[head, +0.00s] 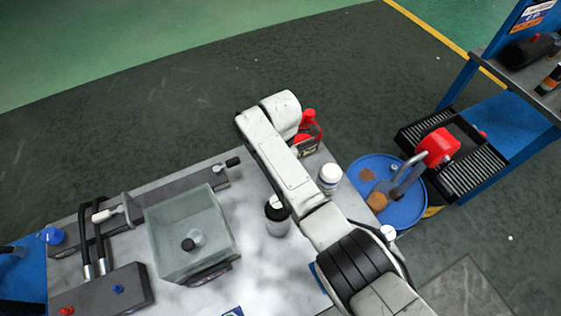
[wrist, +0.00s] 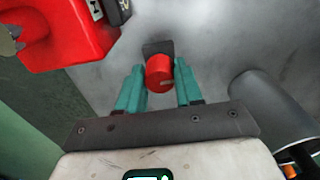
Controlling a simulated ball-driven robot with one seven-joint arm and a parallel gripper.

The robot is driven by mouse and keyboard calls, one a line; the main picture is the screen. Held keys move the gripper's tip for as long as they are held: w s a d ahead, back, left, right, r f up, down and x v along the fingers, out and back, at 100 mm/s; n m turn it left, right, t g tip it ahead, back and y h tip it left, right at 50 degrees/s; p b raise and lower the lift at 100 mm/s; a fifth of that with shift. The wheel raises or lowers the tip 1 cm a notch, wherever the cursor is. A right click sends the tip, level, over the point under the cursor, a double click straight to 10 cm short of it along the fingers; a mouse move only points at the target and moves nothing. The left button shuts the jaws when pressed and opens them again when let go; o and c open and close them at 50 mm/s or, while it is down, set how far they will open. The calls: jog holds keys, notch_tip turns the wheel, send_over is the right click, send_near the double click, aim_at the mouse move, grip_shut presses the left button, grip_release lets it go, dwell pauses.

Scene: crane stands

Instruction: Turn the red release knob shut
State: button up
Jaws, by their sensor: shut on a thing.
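In the wrist view the red release knob (wrist: 159,75) is a short red cylinder in front of a dark block (wrist: 157,47). My gripper (wrist: 159,70) has its two green fingers on either side of the knob, shut on it. In the head view my arm covers the gripper and the knob, so neither shows there.
A red container (head: 308,133) stands at the bench's far edge and fills the upper left in the wrist view (wrist: 70,30). A grey cylinder (wrist: 270,105) is close to the right of the fingers. A white bottle (head: 329,178) and a glass tank (head: 190,240) stand on the bench (head: 250,265).

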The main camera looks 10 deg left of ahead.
jog(key=shift+r, duration=0.15)
jog(key=o, duration=1)
jog(key=shift+o, duration=0.2)
notch_tip(320, 180, up, 11)
jog(key=shift+f+b, duration=0.2)
jog(key=shift+b, duration=0.1)
